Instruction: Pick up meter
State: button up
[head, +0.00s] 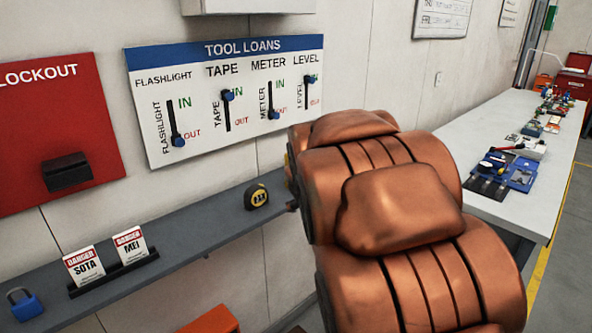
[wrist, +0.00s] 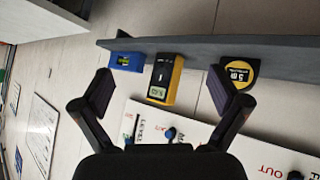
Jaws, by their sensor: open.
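The meter (wrist: 166,80), a yellow and black handheld unit with a small display, is at the shelf in the wrist view. It appears between the fingers of my gripper (wrist: 159,76), which is open and empty. The fingers stand apart on either side of it in the picture; I see no contact, and the remaining distance is hard to judge. In the head view my copper-coloured arm covers the right part of the shelf, and the meter and gripper are hidden there.
A yellow-black tape measure (head: 257,197) and a blue item (wrist: 126,62) flank the meter on the shelf (head: 190,240). The tool loans board (head: 225,95) is above; its meter slider is down at OUT. Danger tags (head: 84,266) and a blue padlock (head: 24,303) are at left.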

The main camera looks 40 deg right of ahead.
jog(key=w+d+r+n+t+y, duration=0.3)
jog(key=w+d+t, duration=0.5)
jog(key=w+d, duration=0.4)
jog(key=w+a+n+t+y+p, duration=0.2)
jog(key=w+y, duration=0.3)
jog(key=w, duration=0.3)
jog(key=shift+a+f+p, duration=0.35)
jog(key=shift+a+p, duration=0.3)
jog(key=shift+p, duration=0.2)
jog(key=shift+c, duration=0.2)
jog(key=c, duration=1.5)
jog(key=shift+o, duration=0.2)
